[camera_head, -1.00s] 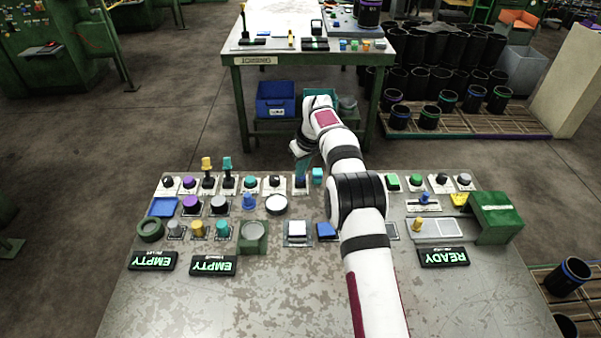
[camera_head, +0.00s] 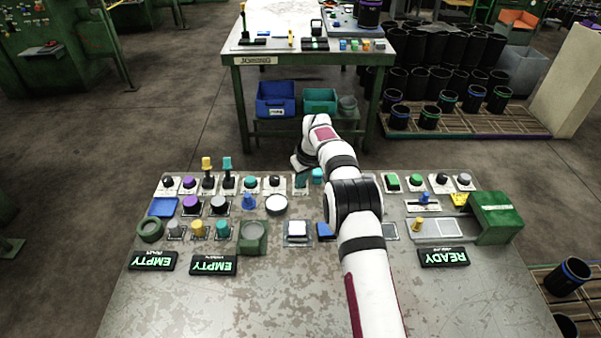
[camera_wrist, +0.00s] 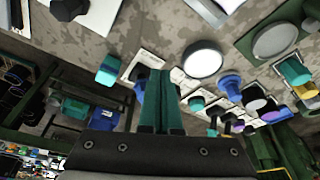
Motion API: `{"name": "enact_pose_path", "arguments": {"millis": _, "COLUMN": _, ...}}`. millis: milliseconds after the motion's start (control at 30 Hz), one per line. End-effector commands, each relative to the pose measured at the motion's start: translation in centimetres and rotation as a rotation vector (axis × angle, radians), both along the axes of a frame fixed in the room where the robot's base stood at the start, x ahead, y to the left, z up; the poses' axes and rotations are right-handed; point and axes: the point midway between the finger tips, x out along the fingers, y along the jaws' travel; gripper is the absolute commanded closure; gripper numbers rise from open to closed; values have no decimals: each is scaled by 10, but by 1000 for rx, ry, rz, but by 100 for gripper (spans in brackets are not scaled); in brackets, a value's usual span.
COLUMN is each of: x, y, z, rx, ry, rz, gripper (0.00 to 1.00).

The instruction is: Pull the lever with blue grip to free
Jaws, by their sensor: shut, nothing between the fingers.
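My gripper (camera_wrist: 160,102) shows as two teal fingers pressed together, with nothing between them. In the head view my gripper (camera_head: 301,181) is low over the back row of the panel, left of my forearm. In the wrist view a blue grip (camera_wrist: 140,90) shows just behind and beside the fingers, over a white base plate (camera_wrist: 147,62). The fingers hide most of this lever; I cannot tell whether they touch it. In the head view the lever is hidden at the gripper.
A teal control (camera_head: 317,175) stands close right of the gripper. A black knob (camera_head: 275,181) is to its left, with two upright levers, yellow-topped (camera_head: 206,163) and teal-topped (camera_head: 227,164), further left. Several buttons and knobs crowd the panel (camera_head: 200,300); its front is bare.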

Motion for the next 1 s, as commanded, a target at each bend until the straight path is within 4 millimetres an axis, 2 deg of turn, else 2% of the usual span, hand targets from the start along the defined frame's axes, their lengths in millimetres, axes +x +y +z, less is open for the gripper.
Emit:
{"name": "enact_pose_path", "arguments": {"millis": 300, "x": 1, "y": 0, "z": -1, "rx": 0, "ry": 0, "rz": 0, "gripper": 100}}
{"name": "enact_pose_path", "arguments": {"millis": 667, "x": 14, "y": 0, "z": -1, "rx": 0, "ry": -1, "rz": 0, "gripper": 100}}
{"name": "enact_pose_path", "arguments": {"millis": 1000, "x": 15, "y": 0, "z": -1, "rx": 0, "ry": 0, "rz": 0, "gripper": 100}}
